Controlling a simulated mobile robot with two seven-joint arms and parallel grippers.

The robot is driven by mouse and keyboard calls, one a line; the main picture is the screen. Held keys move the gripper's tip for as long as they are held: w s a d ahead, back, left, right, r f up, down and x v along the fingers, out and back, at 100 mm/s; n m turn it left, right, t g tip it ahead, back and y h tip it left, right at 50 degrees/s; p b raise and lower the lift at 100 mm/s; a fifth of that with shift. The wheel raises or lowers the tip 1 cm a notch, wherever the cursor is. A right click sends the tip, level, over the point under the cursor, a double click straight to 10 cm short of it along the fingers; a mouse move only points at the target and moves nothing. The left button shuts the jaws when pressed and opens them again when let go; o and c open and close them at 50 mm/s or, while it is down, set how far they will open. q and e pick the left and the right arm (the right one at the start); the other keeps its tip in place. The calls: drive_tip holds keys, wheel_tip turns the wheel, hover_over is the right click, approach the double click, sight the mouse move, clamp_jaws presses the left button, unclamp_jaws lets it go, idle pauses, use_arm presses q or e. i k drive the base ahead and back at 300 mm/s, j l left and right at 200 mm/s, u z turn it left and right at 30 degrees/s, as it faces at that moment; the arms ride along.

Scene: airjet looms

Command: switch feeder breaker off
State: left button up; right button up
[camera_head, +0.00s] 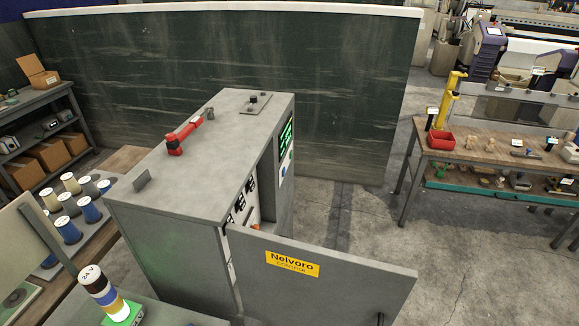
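A grey control cabinet (190,170) stands in the middle of the head view. Its door (345,285), with a yellow "Nelvoro" label (292,263), stands open toward the lower right. Through the narrow opening I see dark switch-like parts (240,204) on a pale panel. I cannot tell which one is the feeder breaker or how it is set; the door and cabinet side hide much of the inside. A red handle-like part (184,137) lies on the cabinet top. Neither of my grippers is in view.
A green partition (220,55) stands behind the cabinet. A wooden workbench (480,150) with a red bin (441,140) is at right. Yarn cones (68,229) stand at left, and a banded "24 V" lamp (103,290) is at lower left. Floor between cabinet and workbench is clear.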

sight(251, 183)
drive_tip(key=i+l+u, duration=0.3)
drive_tip(key=l, duration=0.65)
drive_tip(key=i+l+u, duration=0.1)
drive_tip(key=l+u, duration=0.2)
drive_tip(key=l, duration=0.7)
drive_tip(key=l+u, duration=0.3)
drive_tip(key=l, duration=0.75)
drive_tip(key=i, duration=0.05)
